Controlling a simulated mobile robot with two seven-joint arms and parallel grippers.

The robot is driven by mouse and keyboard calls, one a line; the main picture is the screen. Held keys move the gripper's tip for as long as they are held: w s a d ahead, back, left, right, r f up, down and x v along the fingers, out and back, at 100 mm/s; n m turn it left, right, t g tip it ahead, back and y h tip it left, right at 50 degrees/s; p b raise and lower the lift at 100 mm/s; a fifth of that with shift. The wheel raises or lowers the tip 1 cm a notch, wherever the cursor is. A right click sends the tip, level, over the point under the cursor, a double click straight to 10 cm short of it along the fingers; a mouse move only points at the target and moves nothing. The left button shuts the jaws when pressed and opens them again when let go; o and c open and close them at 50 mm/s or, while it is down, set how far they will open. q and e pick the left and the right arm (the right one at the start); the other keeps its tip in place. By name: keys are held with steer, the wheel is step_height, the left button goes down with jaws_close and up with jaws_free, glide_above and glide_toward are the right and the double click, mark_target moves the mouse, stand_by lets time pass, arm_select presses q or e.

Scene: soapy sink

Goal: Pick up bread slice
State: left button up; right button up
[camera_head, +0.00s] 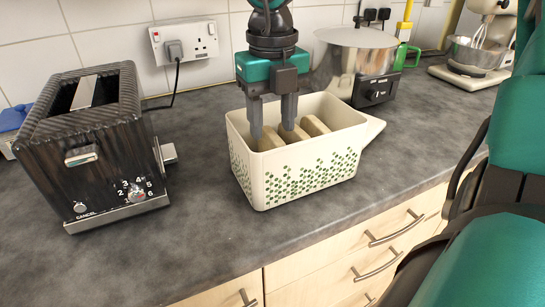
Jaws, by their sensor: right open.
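A cream bread bin (296,177) with a green leaf pattern stands on the grey counter, open at the top. Bread slices stand upright inside it; one slice (316,126) shows at the right, one (293,134) in the middle and one (268,140) at the left. My right gripper (272,127) points straight down into the bin, its two fingers apart and their tips at the slices. I cannot tell whether a finger touches a slice. The lower parts of the slices are hidden by the bin's wall. My left gripper is not in view.
A dark toaster (92,150) stands at the left of the counter. A wall socket (186,42) with a plug is behind. A steel cooker (352,62) and a stand mixer (482,45) are at the back right. Counter between toaster and bin is clear.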

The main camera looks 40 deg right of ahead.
mark_target(273, 134)
steer(key=shift+w+d+f, duration=0.15)
steer(key=shift+f, duration=1.35)
steer(key=shift+c, duration=0.3)
jaws_close()
